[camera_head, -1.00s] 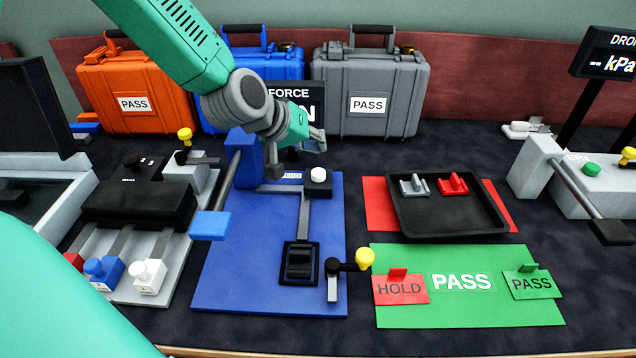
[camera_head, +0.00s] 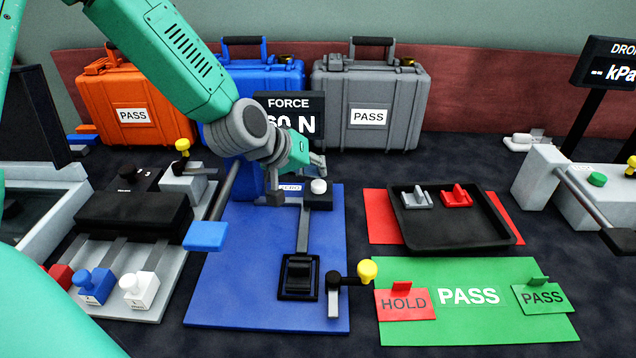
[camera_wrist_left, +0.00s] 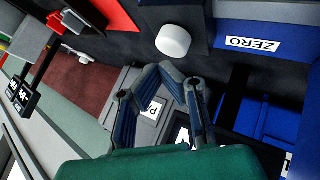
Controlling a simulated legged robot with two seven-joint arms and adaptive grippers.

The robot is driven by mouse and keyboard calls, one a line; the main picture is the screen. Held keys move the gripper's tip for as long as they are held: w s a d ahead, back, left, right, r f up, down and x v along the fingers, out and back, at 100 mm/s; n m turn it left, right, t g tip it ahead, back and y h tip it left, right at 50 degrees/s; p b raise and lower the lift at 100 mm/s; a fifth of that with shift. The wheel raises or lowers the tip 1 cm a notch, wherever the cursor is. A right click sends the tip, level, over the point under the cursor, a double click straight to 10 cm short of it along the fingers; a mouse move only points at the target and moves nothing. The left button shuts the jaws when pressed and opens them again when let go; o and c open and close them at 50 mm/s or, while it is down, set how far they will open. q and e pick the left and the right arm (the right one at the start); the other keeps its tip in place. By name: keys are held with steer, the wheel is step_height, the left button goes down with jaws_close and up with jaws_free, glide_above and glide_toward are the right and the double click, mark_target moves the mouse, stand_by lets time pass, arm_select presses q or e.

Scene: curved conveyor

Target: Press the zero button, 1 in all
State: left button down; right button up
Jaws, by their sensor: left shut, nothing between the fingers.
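The zero button is a white round cap (camera_head: 318,186) on a black block at the back of the blue board (camera_head: 232,290). A ZERO label (camera_head: 289,187) lies to its left. In the left wrist view the white cap (camera_wrist_left: 173,40) and the ZERO label (camera_wrist_left: 253,43) are both clear. My left gripper (camera_head: 318,168) is shut and empty, just above and behind the cap in the head view. In the wrist view its fingers (camera_wrist_left: 180,82) show a gap from the cap in the picture; contact is not visible. My right gripper is not in view.
A force display (camera_head: 289,110) stands behind my left wrist, partly hidden. A yellow-knobbed lever (camera_head: 367,271) is at the board's front right. A black tray (camera_head: 455,237) is to the right. Orange, blue and grey cases (camera_head: 368,100) line the back.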

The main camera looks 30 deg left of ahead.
mark_target(318, 183)
arm_select(q)
steer(key=shift+d, duration=0.2)
steer(key=shift+a, duration=0.1)
stand_by(0.4)
steer(key=shift+f, duration=0.35)
steer(key=shift+f+b, duration=0.4)
steer(key=shift+f, duration=0.15)
stand_by(0.9)
steer(key=shift+s+r, duration=0.1)
steer(key=shift+r+p, duration=0.9)
steer(key=shift+p, duration=0.15)
steer(key=shift+r, duration=0.1)
step_height(318, 183, up, 5)
steer(key=p, duration=0.4)
steer(key=shift+p, duration=0.4)
